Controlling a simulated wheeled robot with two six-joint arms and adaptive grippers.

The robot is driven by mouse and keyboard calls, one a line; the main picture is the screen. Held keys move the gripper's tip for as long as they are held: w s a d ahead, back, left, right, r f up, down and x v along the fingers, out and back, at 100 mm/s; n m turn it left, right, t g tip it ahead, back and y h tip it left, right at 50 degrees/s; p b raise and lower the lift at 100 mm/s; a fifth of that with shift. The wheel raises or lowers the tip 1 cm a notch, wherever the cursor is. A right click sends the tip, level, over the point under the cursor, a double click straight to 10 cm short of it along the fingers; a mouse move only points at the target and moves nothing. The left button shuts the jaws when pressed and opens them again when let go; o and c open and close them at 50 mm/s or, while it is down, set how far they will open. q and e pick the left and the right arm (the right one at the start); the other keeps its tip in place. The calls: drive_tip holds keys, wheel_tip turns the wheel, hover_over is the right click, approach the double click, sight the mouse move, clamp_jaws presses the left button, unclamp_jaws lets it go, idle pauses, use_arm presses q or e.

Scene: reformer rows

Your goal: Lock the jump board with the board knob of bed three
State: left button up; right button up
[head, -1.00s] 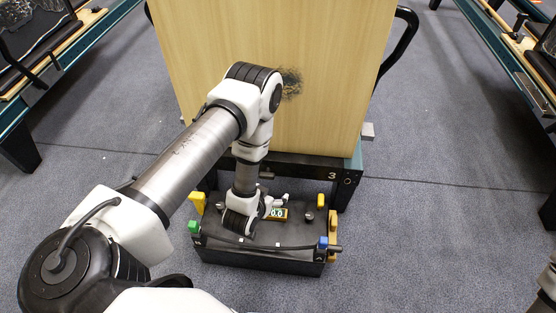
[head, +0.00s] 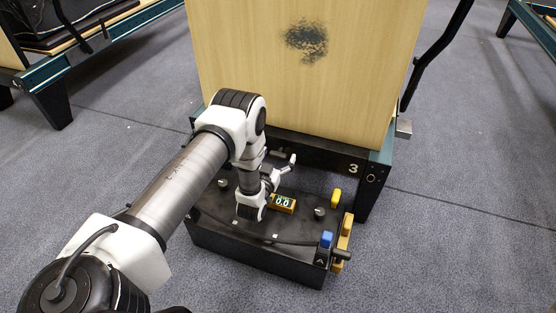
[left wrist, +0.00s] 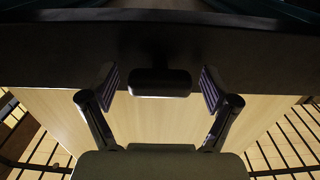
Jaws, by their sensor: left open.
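The jump board (head: 290,85) is a pale wooden panel with a dark scuffed patch, upright above the dark end beam (head: 325,158) marked 3. In the left wrist view, a dark block-shaped knob (left wrist: 160,82) stands on the dark beam (left wrist: 60,45). My left gripper (left wrist: 159,88) is open, with a finger on each side of the knob and a gap on both sides. In the head view my left gripper (head: 280,170) is low in front of the beam, and the wrist partly hides that area. My right gripper is out of view.
A black box (head: 255,252) with a 0.0 display (head: 283,203), grey knobs, and blue (head: 326,240) and yellow (head: 336,196) parts stands below my left wrist. A black bar (head: 435,55) rises right of the board. Other beds stand at both sides; the carpet between is clear.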

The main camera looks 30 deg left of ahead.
use_arm(q)
drive_tip(key=c, duration=1.2)
drive_tip(key=shift+o, duration=0.2)
drive_tip(key=shift+r, duration=0.1)
drive_tip(key=m+p, duration=0.3)
drive_tip(key=m, duration=0.1)
drive_tip(key=shift+r+p, duration=0.15)
drive_tip(key=shift+p, duration=0.2)
drive_tip(key=m+p, duration=0.2)
drive_tip(key=m, duration=0.2)
drive_tip(key=shift+m+p, duration=0.3)
drive_tip(key=shift+p, duration=0.05)
drive_tip(key=m+p, duration=0.2)
drive_tip(key=m, duration=0.2)
drive_tip(key=shift+m, duration=0.3)
drive_tip(key=m+p, duration=0.1)
drive_tip(key=m, duration=0.3)
drive_tip(key=shift+m+p, duration=0.35)
drive_tip(key=shift+m, duration=0.05)
drive_tip(key=shift+f, duration=0.2)
